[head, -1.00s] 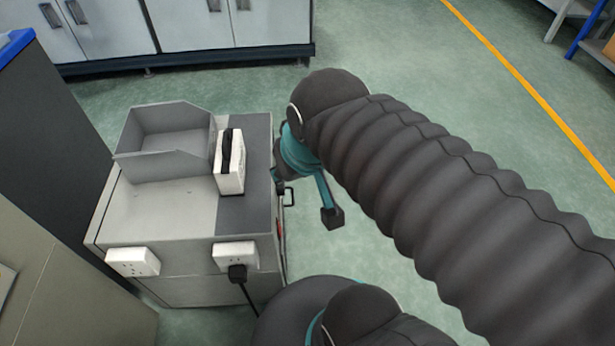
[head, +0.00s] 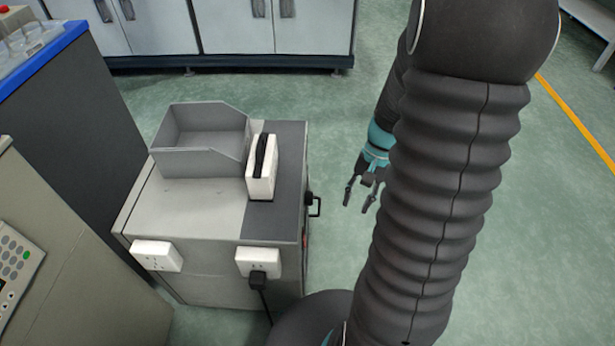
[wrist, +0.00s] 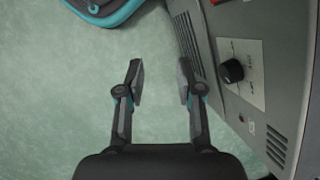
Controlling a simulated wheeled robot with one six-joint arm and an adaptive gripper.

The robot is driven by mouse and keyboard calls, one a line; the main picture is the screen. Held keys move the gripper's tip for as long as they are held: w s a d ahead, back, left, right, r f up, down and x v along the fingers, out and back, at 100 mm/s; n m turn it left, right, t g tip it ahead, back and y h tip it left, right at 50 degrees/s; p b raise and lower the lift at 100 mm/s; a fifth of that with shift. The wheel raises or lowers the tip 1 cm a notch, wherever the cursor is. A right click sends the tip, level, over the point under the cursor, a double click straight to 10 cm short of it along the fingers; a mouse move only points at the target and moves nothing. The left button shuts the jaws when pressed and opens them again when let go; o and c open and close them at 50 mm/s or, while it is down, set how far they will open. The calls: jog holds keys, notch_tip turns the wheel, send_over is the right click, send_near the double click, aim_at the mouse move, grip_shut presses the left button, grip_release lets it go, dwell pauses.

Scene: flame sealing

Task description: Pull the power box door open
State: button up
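The grey power box (head: 190,212) stands left of my arm in the head view. A black handle (head: 315,206) sticks out from its right side. That side is seen almost edge-on, so I cannot make out the door's outline. My gripper (head: 357,203) is apart from the handle, to its right, with its fingers pointing down the picture. In the wrist view my gripper (wrist: 160,75) is open, with nothing between the fingers. A grey panel with a round black knob (wrist: 231,71) and vent slots lies right of the fingers; the right finger looks close to it.
A grey open bin (head: 200,140) and a white case with a black handle (head: 261,168) sit on the box. White sockets are on its front, one with a black plug (head: 258,280). A dark cabinet stands left. Green floor (head: 335,130) is clear between box and arm.

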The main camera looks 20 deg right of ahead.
jog(key=w+d+f+m+t+y, duration=0.25)
jog(key=f+m+y, duration=0.2)
jog(key=f, duration=0.55)
jog(key=w+d+f+m+t+y, duration=0.25)
jog(key=f+m, duration=0.25)
jog(key=f, duration=0.4)
jog(key=w+d+f+m+t+y, duration=0.25)
jog(key=f+m+y, duration=0.2)
jog(key=f, duration=0.55)
notch_tip(320, 180, up, 3)
jog(key=m+t, duration=0.3)
jog(key=t, duration=0.2)
send_over(319, 214)
jog(key=shift+w+g, duration=0.25)
grip_shut()
